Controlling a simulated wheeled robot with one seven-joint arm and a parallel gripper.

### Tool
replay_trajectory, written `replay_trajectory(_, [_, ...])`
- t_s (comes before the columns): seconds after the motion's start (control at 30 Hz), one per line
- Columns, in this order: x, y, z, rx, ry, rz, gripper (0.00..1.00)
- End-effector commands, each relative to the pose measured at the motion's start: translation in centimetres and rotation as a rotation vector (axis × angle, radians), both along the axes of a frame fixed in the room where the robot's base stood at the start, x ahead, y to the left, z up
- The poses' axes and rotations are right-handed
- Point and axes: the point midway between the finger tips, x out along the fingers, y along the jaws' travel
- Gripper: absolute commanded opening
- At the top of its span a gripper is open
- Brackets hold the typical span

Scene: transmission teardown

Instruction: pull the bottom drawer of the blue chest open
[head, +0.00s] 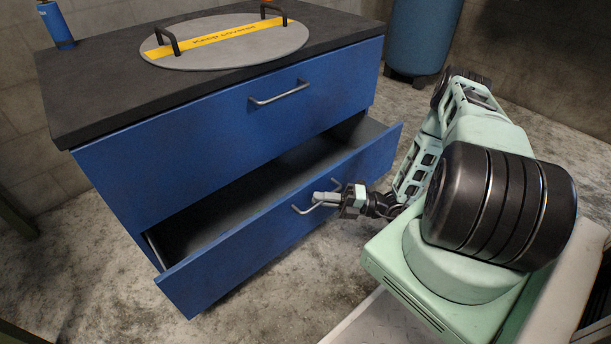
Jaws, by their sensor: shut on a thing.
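The blue chest (215,143) stands in the middle of the head view with a dark top. Its bottom drawer (245,245) is pulled part way out, and its dark, empty-looking inside shows behind the front panel. The drawer's metal bar handle (303,210) sits near the middle of that panel. My gripper (322,199) is at this handle, its fingers shut on the bar. The fingertips are small in the view. The top drawer (235,120), with its own bar handle (280,94), is closed.
A round grey lid (220,55) with two handles and a yellow strip lies on the chest top. A blue can (56,25) stands at the top's back left corner. A blue drum (420,35) stands behind on the right. Bare concrete floor (320,280) lies before the drawer.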

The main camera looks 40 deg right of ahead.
Motion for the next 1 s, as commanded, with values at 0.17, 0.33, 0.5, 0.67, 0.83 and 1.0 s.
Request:
replay_trajectory(0.17, [-5.2,-0.2,0.4,0.003,0.004,-0.005,0.00])
replay_trajectory(0.33, [-9.9,-0.4,0.2,0.003,0.002,-0.004,0.00])
replay_trajectory(0.5, [-14.2,-0.5,0.1,0.002,0.001,-0.003,0.00])
replay_trajectory(0.67, [-17.4,-0.6,0.0,0.001,0.001,-0.002,0.00])
replay_trajectory(0.83, [-19.9,-0.7,0.0,0.000,0.000,0.000,0.00])
replay_trajectory(1.0, [-21.2,-0.8,0.0,-0.001,0.001,0.001,0.00])
